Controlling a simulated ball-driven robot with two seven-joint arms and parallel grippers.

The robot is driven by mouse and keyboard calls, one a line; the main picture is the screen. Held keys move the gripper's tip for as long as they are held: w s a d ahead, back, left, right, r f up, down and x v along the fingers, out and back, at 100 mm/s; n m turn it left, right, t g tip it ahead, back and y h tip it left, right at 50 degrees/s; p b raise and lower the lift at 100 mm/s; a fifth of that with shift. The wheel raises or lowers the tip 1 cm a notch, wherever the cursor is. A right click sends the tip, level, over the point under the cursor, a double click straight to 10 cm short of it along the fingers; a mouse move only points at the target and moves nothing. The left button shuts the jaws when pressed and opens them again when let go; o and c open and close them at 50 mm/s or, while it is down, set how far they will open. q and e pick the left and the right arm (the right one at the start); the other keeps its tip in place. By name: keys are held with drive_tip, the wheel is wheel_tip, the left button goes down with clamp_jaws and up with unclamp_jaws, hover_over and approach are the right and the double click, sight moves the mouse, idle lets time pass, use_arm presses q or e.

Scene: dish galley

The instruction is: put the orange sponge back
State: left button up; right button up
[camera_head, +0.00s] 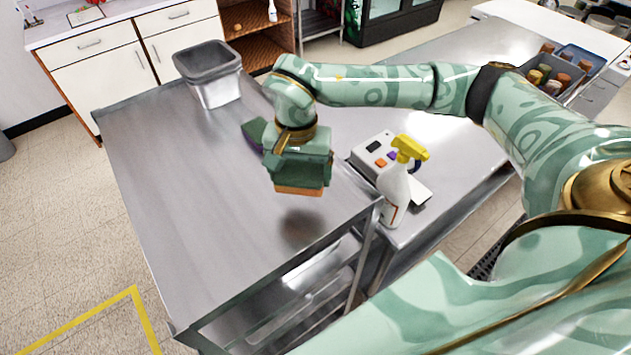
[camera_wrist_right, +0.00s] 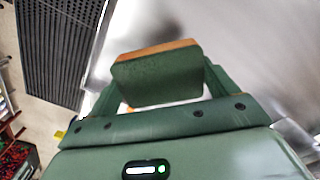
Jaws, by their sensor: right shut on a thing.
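The orange sponge (camera_head: 298,191), with a dark green scouring side, is held in my right gripper (camera_head: 300,177) above the steel table, and a shadow lies under it. In the right wrist view the sponge (camera_wrist_right: 157,80) sits between both fingers, its green face toward the camera and an orange edge along the top. A white holder (camera_head: 362,150) with small orange, dark blue and purple patches stands right of the gripper on the steel counter. My left gripper is not in view.
A white spray bottle (camera_head: 395,192) with a yellow head stands beside the holder. A grey bin (camera_head: 216,92) stands at the table's far end. A dark purple-green item (camera_head: 252,130) lies partly hidden behind my right gripper. The table's (camera_head: 185,210) left and front are bare.

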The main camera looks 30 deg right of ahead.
hover_over(314, 199)
wheel_tip(314, 199, down, 4)
drive_tip(key=shift+f, duration=0.1)
wheel_tip(314, 199, down, 2)
drive_tip(key=shift+f+p, duration=0.25)
drive_tip(key=shift+p, duration=0.25)
drive_tip(key=shift+f, duration=0.3)
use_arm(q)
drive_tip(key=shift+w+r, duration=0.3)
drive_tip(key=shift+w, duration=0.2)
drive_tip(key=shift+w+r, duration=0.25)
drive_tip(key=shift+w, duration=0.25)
use_arm(e)
drive_tip(key=shift+f, duration=0.15)
drive_tip(key=o, duration=0.7)
